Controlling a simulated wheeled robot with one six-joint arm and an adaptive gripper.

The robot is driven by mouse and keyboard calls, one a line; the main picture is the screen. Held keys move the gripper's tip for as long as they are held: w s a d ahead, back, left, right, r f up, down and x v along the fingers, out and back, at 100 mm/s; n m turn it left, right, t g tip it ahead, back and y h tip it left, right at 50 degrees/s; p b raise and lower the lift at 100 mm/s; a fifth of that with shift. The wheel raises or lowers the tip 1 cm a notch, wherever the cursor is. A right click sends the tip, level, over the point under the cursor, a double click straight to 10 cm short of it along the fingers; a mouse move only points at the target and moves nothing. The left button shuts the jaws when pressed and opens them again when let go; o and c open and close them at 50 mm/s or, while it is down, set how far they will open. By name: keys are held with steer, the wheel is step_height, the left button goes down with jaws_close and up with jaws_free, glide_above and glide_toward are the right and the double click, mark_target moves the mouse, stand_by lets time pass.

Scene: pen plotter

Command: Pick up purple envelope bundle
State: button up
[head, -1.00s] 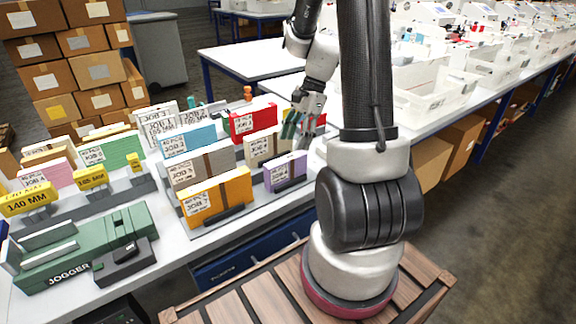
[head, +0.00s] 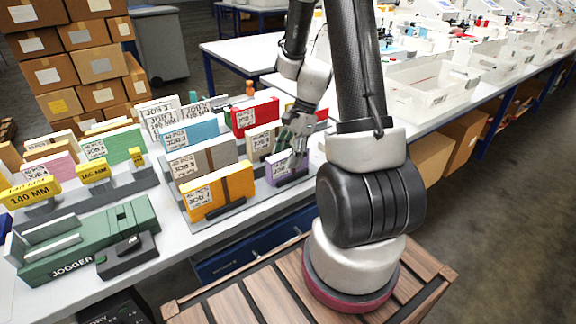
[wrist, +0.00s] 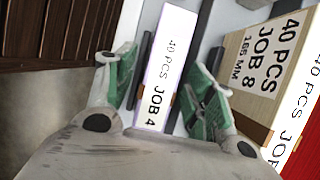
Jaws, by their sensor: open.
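The purple envelope bundle (head: 281,172) stands upright in the front right slot of the grey rack, partly hidden behind my gripper in the head view. In the wrist view the bundle (wrist: 166,70) is seen from close above, with its white label reading "40 PCS JOB 4". My gripper (head: 291,150) is over the bundle. In the wrist view its green fingertips (wrist: 160,85) are apart, one on each side of the bundle, with a gap visible on both sides.
A tan bundle (wrist: 262,62) labelled JOB 8 stands close to the right finger in the wrist view. An orange bundle (head: 218,193) stands left of the purple one, and a red bundle (head: 254,117) behind. A green jogger (head: 85,240) sits at the front left.

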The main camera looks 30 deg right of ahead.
steer(key=shift+f, duration=0.25)
stand_by(0.3)
steer(key=c, duration=1.2)
